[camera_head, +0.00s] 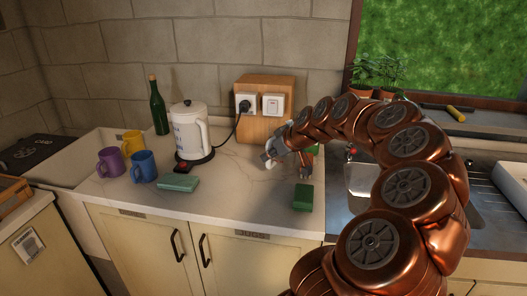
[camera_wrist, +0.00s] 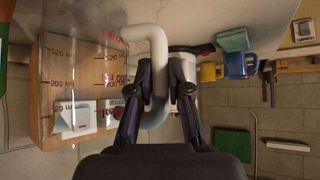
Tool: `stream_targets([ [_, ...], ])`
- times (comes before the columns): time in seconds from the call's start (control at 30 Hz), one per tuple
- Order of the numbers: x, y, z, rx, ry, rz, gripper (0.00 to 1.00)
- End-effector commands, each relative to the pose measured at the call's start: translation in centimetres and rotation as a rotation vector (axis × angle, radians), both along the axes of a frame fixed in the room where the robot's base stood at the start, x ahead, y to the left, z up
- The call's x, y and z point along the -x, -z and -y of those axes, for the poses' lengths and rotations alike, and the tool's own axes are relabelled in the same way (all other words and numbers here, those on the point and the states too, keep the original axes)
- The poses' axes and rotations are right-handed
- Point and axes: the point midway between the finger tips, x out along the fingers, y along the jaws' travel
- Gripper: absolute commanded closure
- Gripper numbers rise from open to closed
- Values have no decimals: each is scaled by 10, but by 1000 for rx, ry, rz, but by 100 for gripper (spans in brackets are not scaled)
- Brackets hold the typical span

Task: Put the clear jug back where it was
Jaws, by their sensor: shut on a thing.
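The clear jug (camera_wrist: 84,65) fills the left of the wrist view, see-through with red volume marks. Its pale handle (camera_wrist: 158,50) passes between the two dark fingers of my gripper (camera_wrist: 160,88), which is shut on it. In the head view my gripper (camera_head: 287,150) is above the counter in front of the wooden socket block. There the jug is mostly hidden by my arm or too clear to make out. I cannot tell whether its base touches the counter.
The white kettle (camera_head: 190,132) stands left of my gripper, with purple (camera_head: 110,162), yellow (camera_head: 132,143) and blue (camera_head: 143,164) mugs beyond. A green box (camera_head: 303,198) and a pale green block (camera_head: 178,183) lie near the front. The socket block (camera_head: 262,90) is behind; the sink (camera_head: 360,180) is right.

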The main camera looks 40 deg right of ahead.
Motion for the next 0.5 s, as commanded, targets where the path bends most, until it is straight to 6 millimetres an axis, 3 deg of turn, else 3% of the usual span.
stream_targets([
  [0.5, -66, 6, 37, -1, 0, -1, 100],
])
